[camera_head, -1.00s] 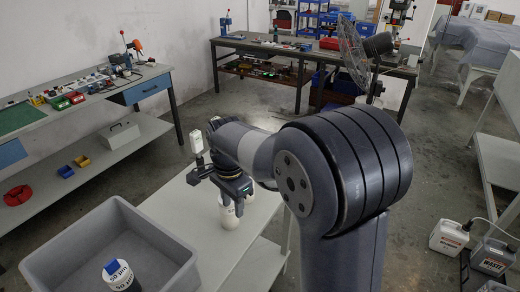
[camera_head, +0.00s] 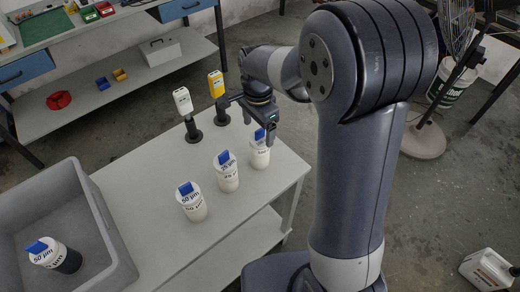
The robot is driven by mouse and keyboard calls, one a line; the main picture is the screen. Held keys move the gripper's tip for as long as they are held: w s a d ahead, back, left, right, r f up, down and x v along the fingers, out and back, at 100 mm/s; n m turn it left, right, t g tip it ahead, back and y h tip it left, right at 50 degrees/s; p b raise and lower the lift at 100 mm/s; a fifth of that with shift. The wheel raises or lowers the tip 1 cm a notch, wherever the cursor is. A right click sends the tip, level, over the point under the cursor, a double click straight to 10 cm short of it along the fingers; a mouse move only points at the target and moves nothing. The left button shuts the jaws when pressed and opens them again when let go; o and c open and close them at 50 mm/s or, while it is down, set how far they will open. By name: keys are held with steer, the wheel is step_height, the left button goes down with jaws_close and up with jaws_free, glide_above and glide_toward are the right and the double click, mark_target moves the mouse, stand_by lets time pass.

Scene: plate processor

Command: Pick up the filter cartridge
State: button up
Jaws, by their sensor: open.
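Three white filter cartridges with blue tops stand upright in a row on the grey table. The left cartridge (camera_head: 191,206) reads 50 µm. The middle cartridge (camera_head: 226,176) appears to read 25 µm. The right cartridge (camera_head: 260,156) has a label too small to read surely, and its top is partly covered by a finger of my gripper (camera_head: 250,117). My gripper is open, its fingers spread, at the right cartridge's top; I cannot tell whether they touch. Another cartridge (camera_head: 52,254), with a white top and dark lower body, stands in the grey bin.
The grey bin (camera_head: 108,238) is at the lower left. A white device (camera_head: 183,101) and a yellow device (camera_head: 216,85) stand on black stands behind the cartridges. A workbench (camera_head: 118,30) with a lower shelf is at the back left. A white jug (camera_head: 487,270) is on the floor at right.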

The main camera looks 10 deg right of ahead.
steer(key=f, duration=0.3)
steer(key=f+p, duration=0.1)
steer(key=f, duration=0.1)
steer(key=shift+s+d+f, duration=0.15)
steer(key=shift+d+f, duration=0.1)
steer(key=shift+f, duration=0.1)
steer(key=c, duration=1.1)
steer(key=shift+c, duration=0.2)
step_height(320, 180, up, 13)
steer(key=shift+r+p, duration=0.1)
steer(key=shift+p, duration=0.85)
step_height(320, 180, up, 10)
steer(key=p, duration=0.9)
glide_above(260, 138)
steer(key=shift+w, duration=0.25)
